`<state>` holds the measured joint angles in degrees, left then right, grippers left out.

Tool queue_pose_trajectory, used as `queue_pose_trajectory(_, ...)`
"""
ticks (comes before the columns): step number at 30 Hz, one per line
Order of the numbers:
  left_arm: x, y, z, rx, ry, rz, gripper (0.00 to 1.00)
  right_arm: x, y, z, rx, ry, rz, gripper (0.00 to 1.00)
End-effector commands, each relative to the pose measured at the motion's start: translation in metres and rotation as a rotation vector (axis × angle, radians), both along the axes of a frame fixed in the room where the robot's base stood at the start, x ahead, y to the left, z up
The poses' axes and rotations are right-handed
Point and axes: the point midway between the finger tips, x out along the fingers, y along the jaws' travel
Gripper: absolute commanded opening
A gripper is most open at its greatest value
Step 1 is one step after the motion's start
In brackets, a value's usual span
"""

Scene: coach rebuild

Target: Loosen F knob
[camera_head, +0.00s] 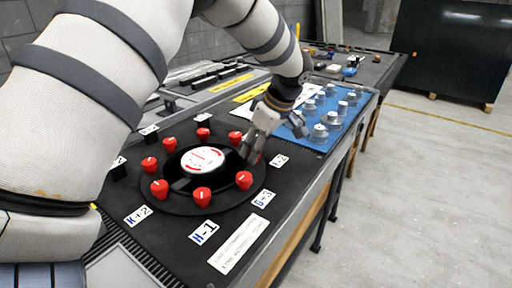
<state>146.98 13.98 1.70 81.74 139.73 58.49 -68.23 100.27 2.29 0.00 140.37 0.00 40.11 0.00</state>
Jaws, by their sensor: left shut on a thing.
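A round black dial plate (225,204) carries a ring of red knobs around a white centre disc (202,160). My left gripper (252,154) reaches down at the right side of the ring and is shut on the F knob (258,158). Only a sliver of that red knob shows past the fingers. A small white label (279,160) lies just right of it; its print is hard to read. The G knob (244,180) stands close in front of the gripper, and the H knob (202,196) is further left. My right gripper is not in view.
A blue board (350,123) with several grey knobs lies behind and right of the gripper. The K knob (159,188) and other red knobs stand around the dial. A long white text strip (239,244) lies near the bench's front edge. Open floor (430,190) is at right.

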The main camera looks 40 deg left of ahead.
Motion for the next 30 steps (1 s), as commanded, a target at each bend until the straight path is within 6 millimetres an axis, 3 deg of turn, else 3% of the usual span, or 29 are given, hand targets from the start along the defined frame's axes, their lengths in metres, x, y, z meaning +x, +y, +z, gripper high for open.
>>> queue_pose_trajectory(8, 0.001, 0.001, -0.002, -0.002, 0.0, 0.129, 0.01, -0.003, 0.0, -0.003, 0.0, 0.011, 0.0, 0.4)
queue_pose_trajectory(30, 0.004, 0.003, -0.003, 0.001, 0.003, 0.819, 0.01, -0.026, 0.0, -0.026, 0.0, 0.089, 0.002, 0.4)
